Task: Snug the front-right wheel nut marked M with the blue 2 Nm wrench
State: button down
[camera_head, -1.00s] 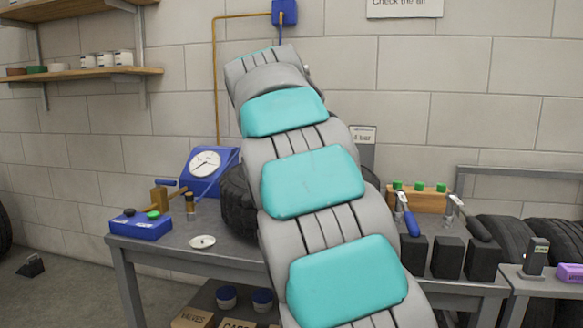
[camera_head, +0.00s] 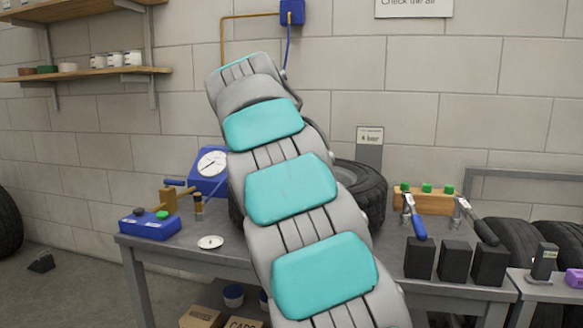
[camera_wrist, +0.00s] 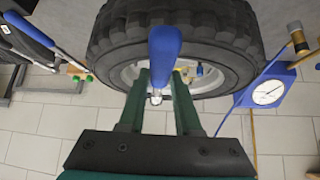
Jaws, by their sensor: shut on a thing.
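My gripper (camera_wrist: 160,90) has two green fingers in the wrist view. It is shut on a blue-handled wrench (camera_wrist: 164,48), whose metal end lies between the fingers. The wheel (camera_wrist: 112,45) is behind it, with a black tyre and pale rim. Small yellow and blue details show at the hub, partly hidden by the fingers and handle. I cannot make out the mark M. In the head view the wheel (camera_head: 368,192) lies on the bench, mostly hidden by my arm, as is my gripper. Another blue-handled tool (camera_head: 418,228) leans at the black blocks.
A dark-handled tool (camera_head: 486,232), black blocks (camera_head: 454,260) and a wooden rack (camera_head: 433,203) stand right.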

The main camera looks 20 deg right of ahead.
jog(key=shift+w+a, duration=0.25)
jog(key=shift+a, duration=0.05)
jog(key=shift+w+a+m+p, duration=0.1)
jog(key=shift+m+p, duration=0.2)
jog(key=shift+p, duration=0.05)
jog(key=shift+w+a+m+g+h+p, duration=0.5)
jog(key=shift+w+a+m+g+p, duration=0.15)
jog(key=shift+w+a+p, duration=0.4)
jog(key=shift+w, duration=0.15)
